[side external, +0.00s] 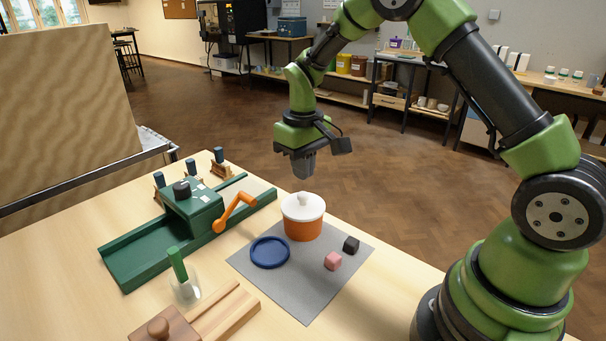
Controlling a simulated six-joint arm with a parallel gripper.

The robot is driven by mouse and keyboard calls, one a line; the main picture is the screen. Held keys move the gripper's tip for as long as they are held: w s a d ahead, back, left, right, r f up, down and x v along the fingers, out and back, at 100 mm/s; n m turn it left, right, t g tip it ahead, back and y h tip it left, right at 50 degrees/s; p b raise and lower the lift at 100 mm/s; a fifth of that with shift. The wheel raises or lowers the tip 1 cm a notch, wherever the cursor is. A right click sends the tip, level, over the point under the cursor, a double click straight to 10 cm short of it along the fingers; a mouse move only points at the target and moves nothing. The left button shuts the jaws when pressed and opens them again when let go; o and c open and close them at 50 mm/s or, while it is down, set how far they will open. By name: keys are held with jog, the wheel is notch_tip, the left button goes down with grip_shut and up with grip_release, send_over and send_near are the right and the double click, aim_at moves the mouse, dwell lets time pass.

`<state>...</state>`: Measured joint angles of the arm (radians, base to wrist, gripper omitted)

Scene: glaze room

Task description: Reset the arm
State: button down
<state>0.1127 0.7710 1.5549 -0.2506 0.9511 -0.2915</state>
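My gripper (304,165) hangs from my green and black arm, pointing down. It is in the air above the table, over the orange pot (302,226) with its white knobbed lid, and apart from it. The fingers appear as one grey block from this side, so I cannot tell whether they are open or shut. I see nothing held below them.
A green device (192,205) with an orange crank stands left. A wooden block (222,315) lies at the front.

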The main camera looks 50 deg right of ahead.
jog(key=shift+r, duration=1.5)
jog(key=shift+s+r, duration=0.1)
jog(key=shift+r, duration=0.25)
jog(key=s+a+r+m+t+y, duration=0.1)
jog(key=s+a+r+t, duration=0.15)
jog(key=s+r, duration=0.45)
jog(key=s+a+r+m+t, duration=0.1)
jog(key=s+a+r+t, duration=0.15)
jog(key=s+r, duration=0.4)
jog(key=s+a+m+t+y, duration=0.1)
jog(key=s+t, duration=0.1)
jog(key=s, duration=0.6)
jog(key=shift+a+r, duration=0.35)
jog(key=shift+r, duration=0.05)
